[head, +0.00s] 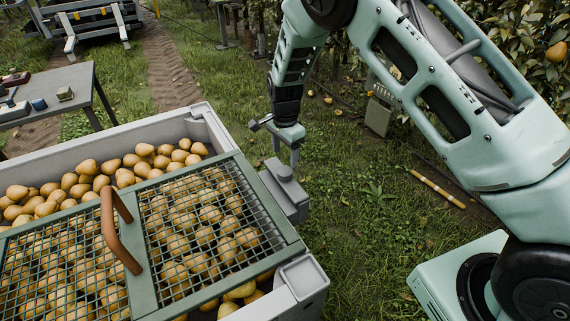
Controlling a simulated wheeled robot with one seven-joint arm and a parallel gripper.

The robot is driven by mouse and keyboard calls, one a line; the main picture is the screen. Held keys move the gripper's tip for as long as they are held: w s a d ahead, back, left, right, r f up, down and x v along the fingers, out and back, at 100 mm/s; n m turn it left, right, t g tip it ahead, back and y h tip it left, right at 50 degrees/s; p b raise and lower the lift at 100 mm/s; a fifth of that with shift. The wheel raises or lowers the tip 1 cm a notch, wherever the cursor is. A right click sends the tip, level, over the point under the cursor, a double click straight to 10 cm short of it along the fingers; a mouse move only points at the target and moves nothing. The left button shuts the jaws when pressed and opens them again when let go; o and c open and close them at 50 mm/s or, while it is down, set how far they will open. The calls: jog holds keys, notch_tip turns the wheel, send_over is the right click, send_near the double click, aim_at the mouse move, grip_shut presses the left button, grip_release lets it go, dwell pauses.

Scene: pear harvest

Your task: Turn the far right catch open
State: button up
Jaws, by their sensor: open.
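The far right catch (280,171) is a grey knob on a grey block at the right edge of the crate. It sits beside the green frame of the mesh lid (243,165), which lies over the pears. My gripper (277,145) is just above the catch, with its fingers apart and nothing visible between them. I cannot tell whether a finger touches the catch. The grey crate (215,130) is full of pears, and the lid covers its near part. A brown arched handle (108,225) stands on the lid.
A grey table (80,80) with small items stands at the upper left. A pale green box (378,117) and a yellow-ended stick (437,188) are on the grass to the right. The grass right of the crate is mostly clear. Fruit trees stand behind.

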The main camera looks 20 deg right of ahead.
aim_at(285, 169)
notch_tip(285, 169, up, 10)
jog(key=shift+r, duration=0.25)
dwell(0.4)
jog(key=s+a+r+n+y+p, duration=0.1)
jog(key=s+a+r+n+p, duration=0.2)
jog(key=s, duration=0.4)
jog(key=s+a+r+n, duration=0.3)
jog(key=s+r+n, duration=0.2)
jog(key=s+r, duration=0.15)
jog(key=s+a+r+n+y+p, duration=0.1)
jog(key=s+a+r+n+p, duration=0.2)
jog(key=s, duration=0.4)
jog(key=s+d+r+n, duration=0.1)
jog(key=s+r+n, duration=0.1)
jog(key=s+n, duration=0.3)
jog(key=s+d+r+n+h+p, duration=0.1)
jog(key=s+n, duration=0.4)
jog(key=s, duration=0.6)
jog(key=shift+s+d+r+n, duration=0.35)
jog(key=shift+s+r+n, duration=0.05)
jog(key=shift+r, duration=0.2)
